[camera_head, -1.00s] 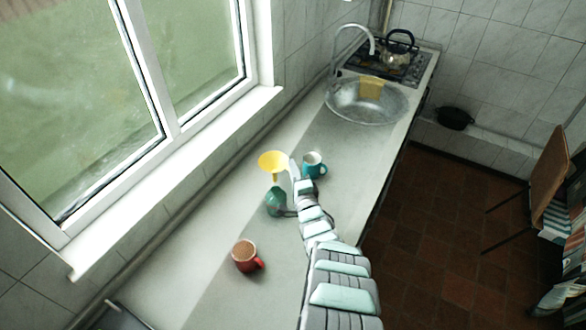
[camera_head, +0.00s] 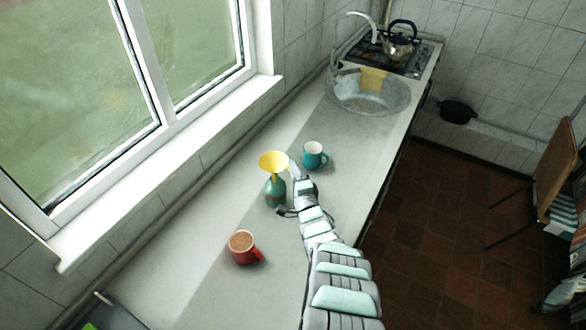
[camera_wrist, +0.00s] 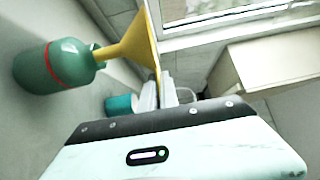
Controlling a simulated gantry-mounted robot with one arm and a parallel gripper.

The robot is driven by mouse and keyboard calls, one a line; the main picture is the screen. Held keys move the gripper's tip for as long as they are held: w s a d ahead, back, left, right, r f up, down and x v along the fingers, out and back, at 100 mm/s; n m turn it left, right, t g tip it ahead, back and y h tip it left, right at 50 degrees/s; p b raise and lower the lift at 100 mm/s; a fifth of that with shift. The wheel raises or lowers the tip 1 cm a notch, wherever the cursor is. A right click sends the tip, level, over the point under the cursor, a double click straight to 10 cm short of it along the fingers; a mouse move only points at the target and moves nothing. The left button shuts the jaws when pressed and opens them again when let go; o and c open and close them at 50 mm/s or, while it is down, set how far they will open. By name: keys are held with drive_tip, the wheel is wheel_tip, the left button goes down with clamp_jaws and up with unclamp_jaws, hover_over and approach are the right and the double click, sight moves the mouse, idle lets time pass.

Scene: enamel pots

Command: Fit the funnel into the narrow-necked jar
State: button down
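The yellow funnel (camera_head: 273,160) is upright over the green narrow-necked jar (camera_head: 275,193), which stands on the counter. In the wrist view the funnel (camera_wrist: 130,46) has its narrow end at the mouth of the jar (camera_wrist: 50,66), which has a red band. My gripper (camera_head: 295,172) is at the funnel's right side. In the wrist view the fingers of my gripper (camera_wrist: 158,94) are close together on the funnel's rim edge.
A teal mug (camera_head: 314,155) stands behind and right of the jar. A red mug with brown contents (camera_head: 242,247) stands in front of it, to the left. The sink (camera_head: 345,100) lies farther back, with a kettle (camera_head: 398,42) on the stove beyond. The window wall borders the counter's left.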

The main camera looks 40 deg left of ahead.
drive_tip(key=shift+f+b, duration=1.7)
drive_tip(key=shift+f, duration=0.35)
drive_tip(key=c, duration=1.5)
unclamp_jaws()
drive_tip(key=shift+c, duration=0.2)
drive_tip(key=p+v, duration=0.4)
drive_tip(key=v, duration=0.6)
drive_tip(key=shift+s+d, duration=0.25)
drive_tip(key=shift+d, duration=0.1)
